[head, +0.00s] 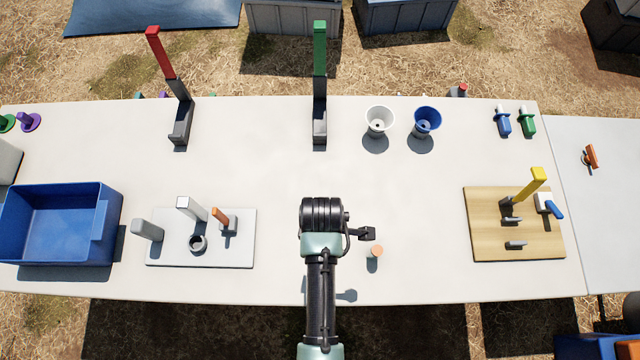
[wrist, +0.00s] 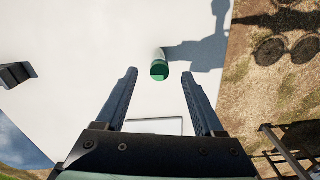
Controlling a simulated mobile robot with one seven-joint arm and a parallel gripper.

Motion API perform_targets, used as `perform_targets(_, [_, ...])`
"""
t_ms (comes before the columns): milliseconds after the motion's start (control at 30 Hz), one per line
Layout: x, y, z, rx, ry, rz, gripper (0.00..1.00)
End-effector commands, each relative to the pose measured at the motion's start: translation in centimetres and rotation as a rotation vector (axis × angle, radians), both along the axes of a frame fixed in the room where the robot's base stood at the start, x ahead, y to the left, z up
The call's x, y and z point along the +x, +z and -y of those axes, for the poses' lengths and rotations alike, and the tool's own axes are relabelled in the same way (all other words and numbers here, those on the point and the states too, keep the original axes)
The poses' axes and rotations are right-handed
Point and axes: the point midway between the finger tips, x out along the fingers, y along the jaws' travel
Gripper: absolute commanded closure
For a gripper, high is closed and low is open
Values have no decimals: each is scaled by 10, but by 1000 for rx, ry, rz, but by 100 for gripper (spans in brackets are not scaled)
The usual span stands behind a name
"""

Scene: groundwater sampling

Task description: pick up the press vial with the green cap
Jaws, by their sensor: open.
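The press vial with the green cap (wrist: 159,70) shows in the wrist view as a pale body with a dark green cap, standing on the white table top. My gripper (wrist: 160,76) is open, one finger on each side of the vial's cap in the picture, with a visible gap on both sides. The picture does not settle how far the fingertips are above it. In the head view my arm covers the spot, and I cannot make out the vial or the fingers there.
An orange-capped vial (head: 375,252) stands right of my arm. A white fixture plate (head: 165,254) lies left, beside a blue bin (head: 40,250). A wooden board (head: 478,225) lies right. Tall red (head: 160,52) and green (head: 320,50) handles and two cups (head: 380,120) stand farther back.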

Motion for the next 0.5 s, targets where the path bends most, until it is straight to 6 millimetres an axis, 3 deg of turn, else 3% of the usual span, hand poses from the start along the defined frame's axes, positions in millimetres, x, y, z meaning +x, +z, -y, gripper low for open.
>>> perform_targets(500, [0,-51,-2,0,0,1,30])
